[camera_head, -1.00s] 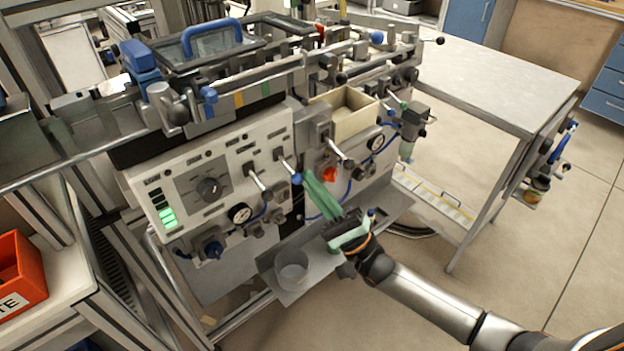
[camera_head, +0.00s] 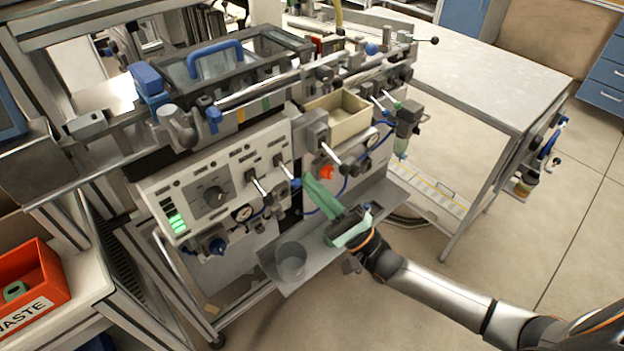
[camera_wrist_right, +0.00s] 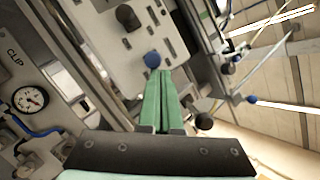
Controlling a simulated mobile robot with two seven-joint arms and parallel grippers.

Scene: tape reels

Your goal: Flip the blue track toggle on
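The blue-tipped toggle (camera_head: 295,183) sticks out of the white control panel (camera_head: 160,199), at its right end, with its lever pointing down and outward. In the right wrist view its blue ball (camera_wrist_right: 152,60) shows just beyond my fingertips. My right gripper (camera_head: 308,180) has long green fingers, which lie together with only a thin line between them. The fingertips (camera_wrist_right: 158,73) are right beside the blue ball; I cannot tell whether they touch it. Nothing shows between the fingers. My left gripper is not in view.
A grey tray with a clear cup (camera_head: 291,260) lies below. An orange waste bin (camera_head: 30,285) stands at the left.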

